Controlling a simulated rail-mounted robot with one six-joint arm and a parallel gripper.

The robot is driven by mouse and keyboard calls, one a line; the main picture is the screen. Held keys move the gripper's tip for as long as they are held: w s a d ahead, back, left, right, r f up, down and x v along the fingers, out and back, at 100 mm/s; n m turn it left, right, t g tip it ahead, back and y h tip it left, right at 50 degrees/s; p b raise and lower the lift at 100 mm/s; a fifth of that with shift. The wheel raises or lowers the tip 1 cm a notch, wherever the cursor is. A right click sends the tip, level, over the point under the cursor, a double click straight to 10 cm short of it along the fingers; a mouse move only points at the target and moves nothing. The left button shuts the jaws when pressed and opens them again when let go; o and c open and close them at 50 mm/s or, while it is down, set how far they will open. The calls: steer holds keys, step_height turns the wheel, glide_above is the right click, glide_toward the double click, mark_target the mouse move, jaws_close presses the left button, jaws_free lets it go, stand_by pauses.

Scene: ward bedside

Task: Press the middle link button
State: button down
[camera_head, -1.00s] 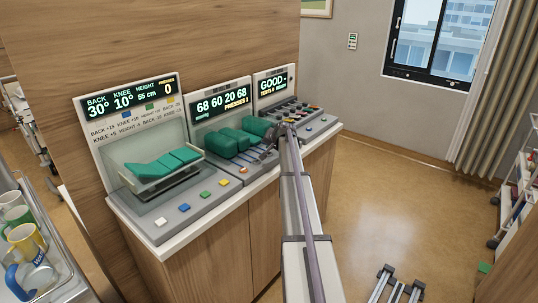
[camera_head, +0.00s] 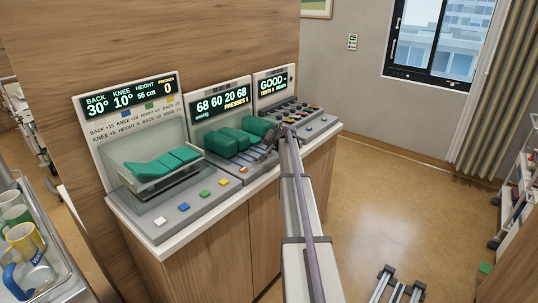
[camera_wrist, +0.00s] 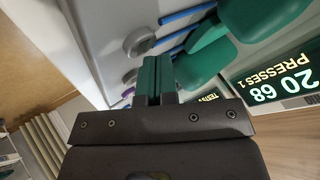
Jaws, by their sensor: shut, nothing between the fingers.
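The middle panel (camera_head: 221,106) shows 68 60 20 68 and PRESSES 1. Its green cushions (camera_head: 229,141) lie in a row below the display, and they show large in the wrist view (camera_wrist: 200,67). My gripper (camera_head: 264,152) is over the right part of the middle console. In the wrist view my gripper (camera_wrist: 153,72) is shut and empty, its green fingertips close to the buttons. I cannot tell whether they touch.
The left console (camera_head: 172,210) has white, blue, green and yellow buttons and a clear cover over a bed model. The right console (camera_head: 318,122) reads GOOD and has several small buttons; my arm passes in front of it. A tray with mugs (camera_head: 25,237) stands at the left.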

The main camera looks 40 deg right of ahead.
mark_target(270, 153)
steer(key=shift+f+b, duration=0.4)
steer(key=shift+f, duration=0.05)
steer(key=shift+r, duration=0.15)
stand_by(0.4)
steer(key=shift+r+p, duration=0.7)
steer(key=shift+p, duration=0.15)
step_height(270, 153, up, 5)
steer(key=p, duration=0.5)
steer(key=shift+r, duration=0.1)
